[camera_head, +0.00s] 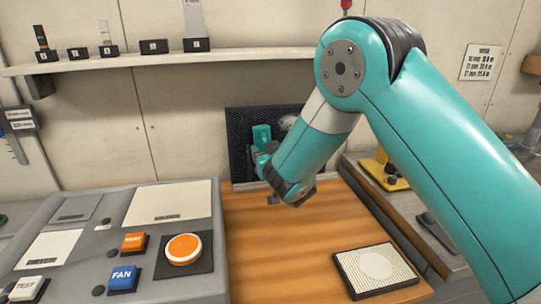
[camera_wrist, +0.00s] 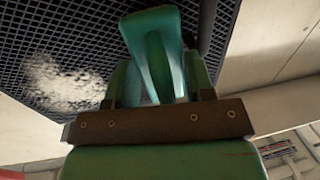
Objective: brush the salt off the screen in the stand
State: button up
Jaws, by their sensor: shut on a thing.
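The dark mesh screen (camera_head: 240,122) stands upright at the back of the wooden top, in a stand whose base is mostly hidden by my arm. A whitish salt patch (camera_head: 288,122) shows on its upper right part. In the wrist view the screen's mesh (camera_wrist: 95,25) fills the upper left, with the salt patch (camera_wrist: 62,85) left of my gripper (camera_wrist: 160,75). My gripper (camera_head: 263,145) is close in front of the screen; I cannot tell whether anything touches it. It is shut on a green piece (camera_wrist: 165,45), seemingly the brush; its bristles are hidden.
A grey panel (camera_head: 100,222) with an orange HEAT button (camera_head: 134,242), a blue FAN button (camera_head: 123,279) and a round orange knob (camera_head: 184,248) is at left. A framed pad (camera_head: 376,268) lies front right. The wooden top (camera_head: 275,250) is clear between. A shelf (camera_head: 160,58) runs above.

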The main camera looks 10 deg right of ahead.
aim_at(284, 134)
jog(key=shift+w+r+p, duration=0.15)
jog(key=shift+r+p, duration=0.65)
jog(key=shift+r, duration=0.3)
jog(key=shift+w+d+p, duration=0.15)
jog(key=shift+d+p, duration=1.45)
jog(key=shift+d, duration=0.15)
jog(key=d+p, duration=0.1)
jog(key=p, duration=0.2)
jog(key=shift+d+r, duration=0.15)
jog(key=shift+d, duration=0.15)
jog(key=shift+w+d+p, duration=0.15)
jog(key=shift+p, duration=0.75)
jog(key=d+p, duration=0.1)
jog(key=p, duration=0.3)
jog(key=shift+d+p, duration=0.2)
jog(key=shift+p, duration=1)
jog(key=shift+f+b, duration=0.45)
jog(key=shift+b, duration=0.4)
jog(key=b, duration=0.2)
jog(key=shift+s+b, duration=0.35)
jog(key=shift+b, duration=0.05)
